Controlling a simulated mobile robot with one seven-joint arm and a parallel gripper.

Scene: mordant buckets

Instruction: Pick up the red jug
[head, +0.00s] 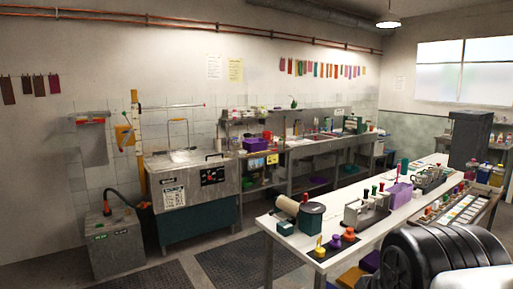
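I cannot make out a clear red jug. A small red object (348,234) stands on a dark mat at the near end of the white table, beside a purple one and a yellow one; its shape is too small to tell. Another small red object (267,135) is on the back counter, also too small to identify. My gripper is not in view; only dark, ribbed and grey parts, which seem to be mine, fill the lower right corner and hide part of the table side.
A steel tank (194,190) and grey box (114,242) stand left. Dark floor mats (237,262) lie between tank and table.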

